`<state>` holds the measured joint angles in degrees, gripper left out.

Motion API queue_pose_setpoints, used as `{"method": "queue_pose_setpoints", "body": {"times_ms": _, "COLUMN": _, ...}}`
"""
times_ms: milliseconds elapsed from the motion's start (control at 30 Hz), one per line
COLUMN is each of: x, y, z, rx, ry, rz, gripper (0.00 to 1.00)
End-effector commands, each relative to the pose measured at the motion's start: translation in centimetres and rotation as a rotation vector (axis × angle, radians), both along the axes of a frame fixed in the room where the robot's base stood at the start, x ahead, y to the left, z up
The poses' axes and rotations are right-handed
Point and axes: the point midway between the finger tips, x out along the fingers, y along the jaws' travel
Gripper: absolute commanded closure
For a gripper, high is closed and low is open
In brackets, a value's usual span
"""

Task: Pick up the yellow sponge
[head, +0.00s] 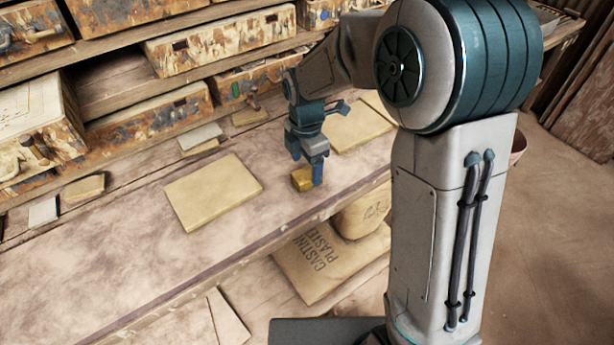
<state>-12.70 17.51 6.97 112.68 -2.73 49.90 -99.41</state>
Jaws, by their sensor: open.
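The yellow sponge (302,180) is a small block on the workbench (110,260), near its front edge and to the right of a flat tan tile. My gripper (307,174) points down at the sponge with its jaws open. One blue finger shows in front of the sponge's right end. The other finger shows higher, behind its left side. I cannot tell from this view whether the fingers touch the sponge.
A large tan tile (213,192) lies left of the sponge, and another tile (357,128) lies behind to the right. Drawers (150,115) line the back. A casting plaster bag (325,262) sits below the bench.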

Motion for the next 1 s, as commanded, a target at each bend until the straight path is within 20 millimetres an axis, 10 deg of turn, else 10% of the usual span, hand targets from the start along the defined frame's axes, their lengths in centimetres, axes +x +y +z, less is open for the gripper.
{"method": "queue_pose_setpoints", "body": {"times_ms": 500, "x": 0.1, "y": 0.1, "z": -3.6, "rx": -0.001, "ry": 0.001, "rz": 0.000, "gripper": 0.29}}
{"method": "queue_pose_setpoints", "body": {"times_ms": 700, "x": 0.1, "y": 0.1, "z": -3.6, "rx": -0.001, "ry": 0.001, "rz": 0.000, "gripper": 0.77}}
{"method": "queue_pose_setpoints", "body": {"times_ms": 1000, "x": 0.1, "y": 0.1, "z": -3.5, "rx": 0.000, "ry": 0.000, "rz": 0.000, "gripper": 0.77}}
